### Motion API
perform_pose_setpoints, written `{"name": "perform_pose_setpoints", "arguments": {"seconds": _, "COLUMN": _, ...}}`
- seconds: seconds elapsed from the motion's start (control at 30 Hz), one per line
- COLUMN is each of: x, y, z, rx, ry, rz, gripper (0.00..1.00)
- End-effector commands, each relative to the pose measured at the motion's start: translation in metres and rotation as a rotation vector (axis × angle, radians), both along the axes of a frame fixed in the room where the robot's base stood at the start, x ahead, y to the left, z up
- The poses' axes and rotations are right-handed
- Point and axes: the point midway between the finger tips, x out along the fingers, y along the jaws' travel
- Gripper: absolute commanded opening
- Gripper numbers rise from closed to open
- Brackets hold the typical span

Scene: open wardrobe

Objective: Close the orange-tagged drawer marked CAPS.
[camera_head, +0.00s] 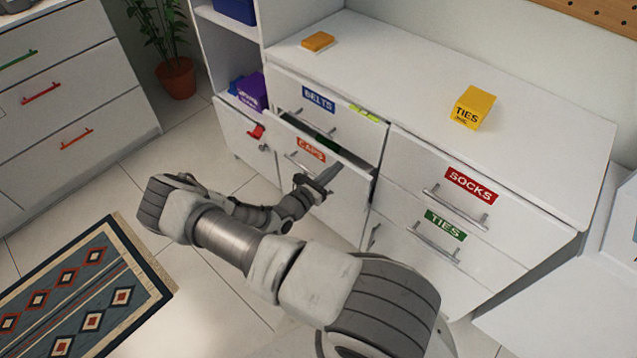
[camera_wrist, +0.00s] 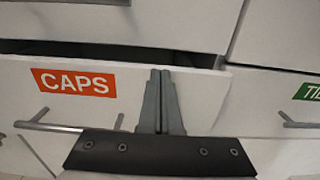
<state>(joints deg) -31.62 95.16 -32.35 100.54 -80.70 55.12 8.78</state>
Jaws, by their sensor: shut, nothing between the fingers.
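The CAPS drawer (camera_head: 335,178) carries an orange tag and stands partly open below the BELTS drawer in the head view. Dark contents show inside it. In the wrist view its white front (camera_wrist: 205,92) fills the middle, with the orange CAPS tag (camera_wrist: 74,82) and a metal bar handle (camera_wrist: 60,127) to the left. A dark gap shows above its top edge. My gripper (camera_head: 325,187) is shut and empty at the right part of the drawer front. In the wrist view the closed fingers (camera_wrist: 160,75) point at the front, right of the tag; contact cannot be told.
The BELTS drawer (camera_head: 345,125) above and the SOCKS (camera_head: 450,188) and green-tagged TIES (camera_head: 430,235) drawers at right look shut. A yellow TIES box (camera_head: 472,107) stands on the cabinet top. A patterned rug (camera_head: 85,295) lies on the floor at left.

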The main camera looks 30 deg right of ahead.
Motion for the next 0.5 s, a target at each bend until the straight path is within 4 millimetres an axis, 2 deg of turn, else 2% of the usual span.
{"name": "perform_pose_setpoints", "arguments": {"seconds": 0.1, "x": 0.005, "y": -0.019, "z": 0.0, "rx": -0.001, "ry": -0.001, "rz": -0.002, "gripper": 0.0}}
{"name": "perform_pose_setpoints", "arguments": {"seconds": 0.2, "x": 0.009, "y": -0.028, "z": 0.0, "rx": -0.001, "ry": 0.0, "rz": 0.0, "gripper": 0.0}}
{"name": "perform_pose_setpoints", "arguments": {"seconds": 0.5, "x": 0.013, "y": -0.041, "z": 0.0, "rx": 0.0, "ry": -0.001, "rz": 0.0, "gripper": 0.0}}
